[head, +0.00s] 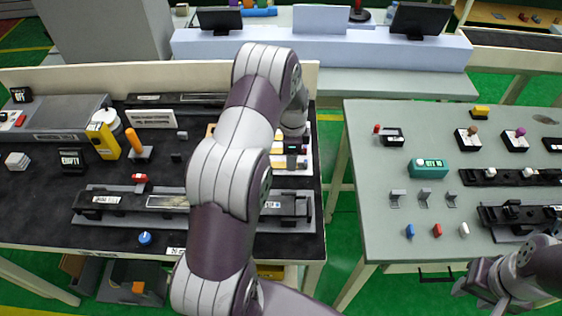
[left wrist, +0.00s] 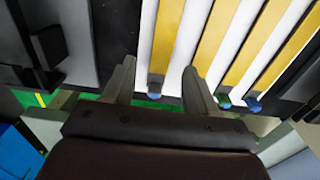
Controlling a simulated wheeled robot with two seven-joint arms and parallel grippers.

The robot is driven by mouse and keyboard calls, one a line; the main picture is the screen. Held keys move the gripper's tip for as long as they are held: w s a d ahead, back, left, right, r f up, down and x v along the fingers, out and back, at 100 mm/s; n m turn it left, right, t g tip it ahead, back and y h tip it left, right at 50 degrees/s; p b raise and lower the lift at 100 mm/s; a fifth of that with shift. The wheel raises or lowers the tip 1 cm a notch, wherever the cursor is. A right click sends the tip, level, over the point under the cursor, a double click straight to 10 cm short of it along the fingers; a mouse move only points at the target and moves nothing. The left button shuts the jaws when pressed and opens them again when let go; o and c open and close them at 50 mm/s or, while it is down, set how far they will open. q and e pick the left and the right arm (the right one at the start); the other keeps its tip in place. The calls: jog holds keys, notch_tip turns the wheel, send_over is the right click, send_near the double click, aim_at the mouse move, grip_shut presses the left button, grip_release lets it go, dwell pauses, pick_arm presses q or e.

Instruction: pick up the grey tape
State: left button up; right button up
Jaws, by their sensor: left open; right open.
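I cannot make out the grey tape for certain in either view. In the left wrist view, yellow strips (left wrist: 215,40) alternate with white bands, and some have blue ends.
The black table (head: 40,215) carries a long clip fixture (head: 105,202), a yellow device (head: 103,140) and an orange-handled tool (head: 133,140). The grey table (head: 365,200) holds a teal box (head: 428,168) and small clips. A green-floored gap separates the tables.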

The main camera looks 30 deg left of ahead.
pick_arm(q)
notch_tip(320, 180, down, 2)
jog(key=shift+s+f, duration=0.1)
jog(key=shift+f, duration=0.15)
grip_shut()
